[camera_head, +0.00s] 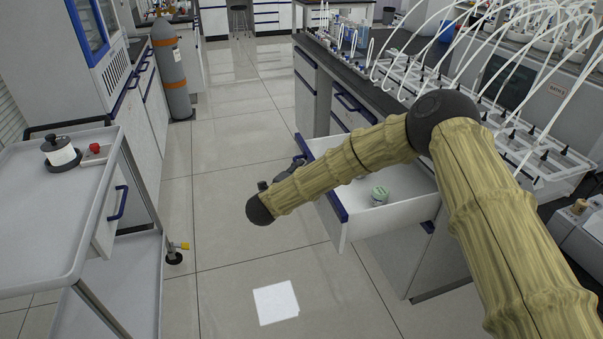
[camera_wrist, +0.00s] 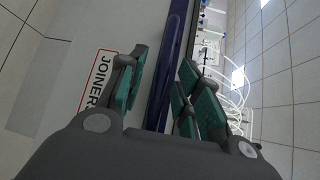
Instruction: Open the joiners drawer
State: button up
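The joiners drawer (camera_head: 405,212) is a white drawer pulled out of the bench, with a blue handle (camera_head: 338,207) along its front. A small white-and-green item (camera_head: 380,194) lies inside it. In the wrist view, the red-framed JOINERS label (camera_wrist: 97,82) is on the front, left of the blue handle bar (camera_wrist: 170,60). My gripper (camera_wrist: 163,82) is open, with its green-padded fingers on either side of the bar and gaps visible between. In the head view my arm crosses above the drawer and hides most of the gripper and part of the handle.
A white cart (camera_head: 60,215) stands at the left, with a black-lidded jar (camera_head: 60,150) on top. A grey gas cylinder (camera_head: 170,70) stands behind it. The bench (camera_head: 410,95) holds tubing and racks. The aisle floor (camera_head: 235,120) between is clear.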

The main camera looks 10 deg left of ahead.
jog(key=v, duration=1.1)
jog(key=shift+s, duration=0.35)
jog(key=shift+r, duration=0.1)
jog(key=s+d+f+n+g+y+p, duration=0.55)
jog(key=s+d+f+n, duration=1)
jog(key=f, duration=0.45)
jog(key=s+d+n+g+p, duration=0.2)
jog(key=s+d+g, duration=0.3)
jog(key=s+d, duration=0.6)
jog(key=s+d+n+g+p, duration=0.2)
jog(key=s+d+n+g, duration=0.3)
jog(key=s+d, duration=0.7)
jog(key=s, duration=0.6)
jog(key=shift+s+f, duration=0.35)
jog(key=shift+s, duration=0.05)
jog(key=shift+n, duration=0.25)
